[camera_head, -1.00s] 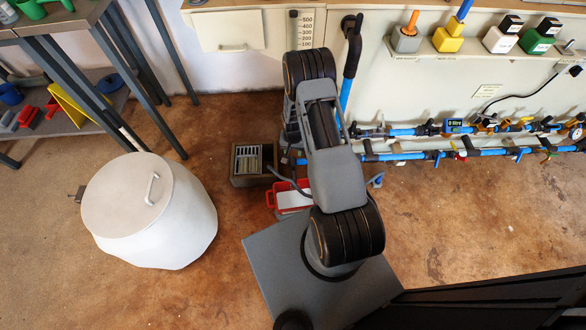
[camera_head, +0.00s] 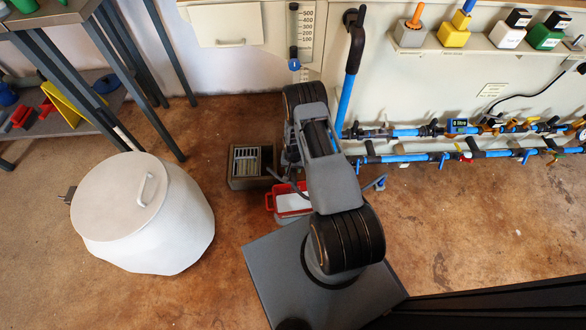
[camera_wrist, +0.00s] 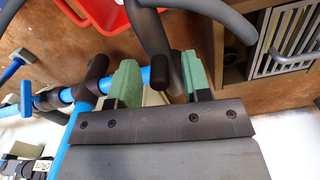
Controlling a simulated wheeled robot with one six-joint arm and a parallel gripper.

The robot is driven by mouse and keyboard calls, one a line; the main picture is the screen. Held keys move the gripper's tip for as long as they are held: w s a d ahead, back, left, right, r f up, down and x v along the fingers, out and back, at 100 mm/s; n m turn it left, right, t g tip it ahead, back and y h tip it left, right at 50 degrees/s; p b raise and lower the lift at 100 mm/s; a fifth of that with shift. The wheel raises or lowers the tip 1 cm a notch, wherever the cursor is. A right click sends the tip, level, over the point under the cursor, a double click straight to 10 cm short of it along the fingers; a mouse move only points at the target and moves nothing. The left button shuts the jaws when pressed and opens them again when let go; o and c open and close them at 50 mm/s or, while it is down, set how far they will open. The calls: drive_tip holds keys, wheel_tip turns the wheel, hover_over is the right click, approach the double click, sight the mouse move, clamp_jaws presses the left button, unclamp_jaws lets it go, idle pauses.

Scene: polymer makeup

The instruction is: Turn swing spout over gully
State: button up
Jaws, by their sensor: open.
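A dark grey curved tube, seemingly the swing spout (camera_wrist: 153,30), passes down between my fingers in the wrist view. It also shows left of my arm in the head view (camera_head: 287,181), with its left end near the gully's edge. My gripper (camera_wrist: 163,84) has two green fingertips, apart on either side of the tube's dark lower end. Contact with it cannot be told. The gully, a brown box with a pale grate (camera_head: 250,164), stands on the floor left of the tube. It is at the upper right of the wrist view (camera_wrist: 290,40). In the head view my arm hides my gripper.
A red tray (camera_head: 270,203) with a white inside lies below the tube. Blue pipes with valves (camera_head: 410,132) run along the wall to the right. A white lidded drum (camera_head: 160,235) stands on the left. Floor between drum and gully is clear.

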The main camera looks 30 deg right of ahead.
clamp_jaws()
idle(0.4)
